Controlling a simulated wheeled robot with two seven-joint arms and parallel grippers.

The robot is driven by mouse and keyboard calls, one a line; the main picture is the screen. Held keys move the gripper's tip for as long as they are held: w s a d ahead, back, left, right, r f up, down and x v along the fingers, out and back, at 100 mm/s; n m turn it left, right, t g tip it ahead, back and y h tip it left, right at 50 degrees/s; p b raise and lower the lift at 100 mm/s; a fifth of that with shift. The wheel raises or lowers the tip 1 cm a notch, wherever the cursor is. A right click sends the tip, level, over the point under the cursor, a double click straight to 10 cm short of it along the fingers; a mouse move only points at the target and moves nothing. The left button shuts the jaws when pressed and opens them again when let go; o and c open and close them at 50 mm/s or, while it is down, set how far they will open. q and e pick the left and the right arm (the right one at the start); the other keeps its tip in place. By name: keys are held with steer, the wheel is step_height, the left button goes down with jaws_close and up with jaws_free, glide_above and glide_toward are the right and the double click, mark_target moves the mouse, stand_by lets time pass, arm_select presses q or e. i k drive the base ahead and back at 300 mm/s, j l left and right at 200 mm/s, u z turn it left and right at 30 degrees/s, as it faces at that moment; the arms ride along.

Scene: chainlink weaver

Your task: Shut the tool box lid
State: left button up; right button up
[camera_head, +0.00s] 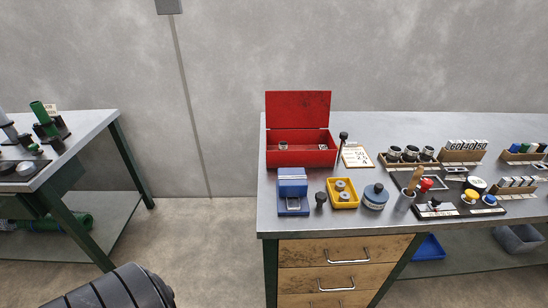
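The red tool box (300,159) stands at the back left of the right-hand workbench. Its lid (298,108) is open and stands upright at the back of the box. A few small items show inside the box, too small to make out. A dark ribbed part of my own body shows at the bottom left. Neither gripper can be seen.
Another bench (72,147) is at the left, with open floor between.

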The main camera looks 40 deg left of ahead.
mark_target(284, 108)
steer(key=u, duration=0.55)
steer(key=j+u, duration=0.55)
steer(key=u, duration=0.15)
steer(key=i+j+u, duration=0.1)
steer(key=j+u, duration=0.25)
steer(key=i+j, duration=0.5)
steer(key=i+j+u, duration=0.1)
steer(key=i+j, duration=0.45)
steer(key=i, duration=0.1)
